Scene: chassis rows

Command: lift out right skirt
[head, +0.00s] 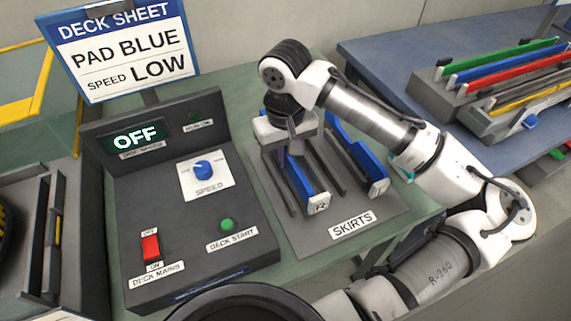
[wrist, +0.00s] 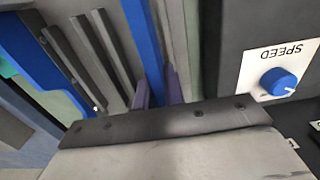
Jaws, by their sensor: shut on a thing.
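Two blue skirts stand side by side in the dark rack (head: 277,187) labelled SKIRTS. My gripper (head: 296,150) points down over the skirt nearer the control panel and is shut on that blue skirt (head: 305,182). Its white end tag carries a letter that looks like R, but it is small. In the wrist view the two fingers (wrist: 160,88) sit either side of this blue bar (wrist: 143,40). I cannot tell whether its underside is clear of the rack. The other blue skirt (head: 369,168) stands to the right, apart from the gripper; it also shows in the wrist view (wrist: 38,65).
The control panel (head: 173,262) stands close on the left, with a blue SPEED knob (head: 203,169), a red rocker switch (head: 150,248) and a green button (head: 227,224). Its display reads OFF. The deck sheet reads PAD BLUE, SPEED LOW. Coloured bars fill a rack (head: 452,98) at right.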

